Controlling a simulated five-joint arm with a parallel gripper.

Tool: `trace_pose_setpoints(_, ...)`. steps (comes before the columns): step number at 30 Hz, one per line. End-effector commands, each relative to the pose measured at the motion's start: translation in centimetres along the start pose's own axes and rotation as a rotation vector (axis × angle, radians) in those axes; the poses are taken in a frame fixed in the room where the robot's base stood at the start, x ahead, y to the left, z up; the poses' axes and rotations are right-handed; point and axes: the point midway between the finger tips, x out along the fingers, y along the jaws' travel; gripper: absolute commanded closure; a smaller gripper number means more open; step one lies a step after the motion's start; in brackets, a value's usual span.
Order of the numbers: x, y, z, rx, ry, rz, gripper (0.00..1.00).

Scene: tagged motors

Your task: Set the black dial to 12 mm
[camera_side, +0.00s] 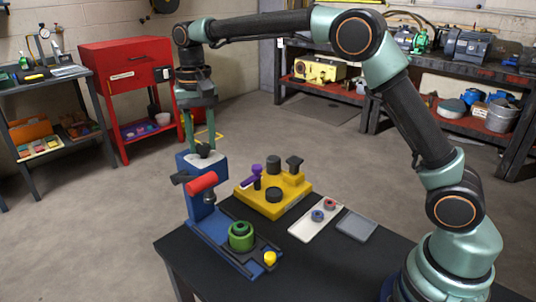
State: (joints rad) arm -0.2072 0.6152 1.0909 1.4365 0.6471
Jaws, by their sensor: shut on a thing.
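A blue press-like stand (207,226) is on the left part of the black table. The black dial (203,150) sits on a pale plate on top of the stand's column. My gripper (202,145) points straight down from above, its two fingers around the dial and shut on it. The dial's scale and its setting are too small to read. The stand also has a red handle (202,183) at its front, a green round part (241,236) on its base and a yellow button (270,258) at the base's near end.
A yellow block (285,201) with black knobs and a purple piece (256,172) stands to the right of the press. A white tray (307,231) with two small round parts and an empty grey tray (356,226) lie farther right. A red cabinet (128,62) is behind.

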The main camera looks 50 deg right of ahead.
Motion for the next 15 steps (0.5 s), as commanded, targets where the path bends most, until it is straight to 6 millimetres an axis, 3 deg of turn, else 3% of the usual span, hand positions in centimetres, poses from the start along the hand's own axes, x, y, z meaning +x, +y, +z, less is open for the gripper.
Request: trace_pose_setpoints(15,-0.14,0.05,-0.06,0.480,0.002,-0.002,1.00)
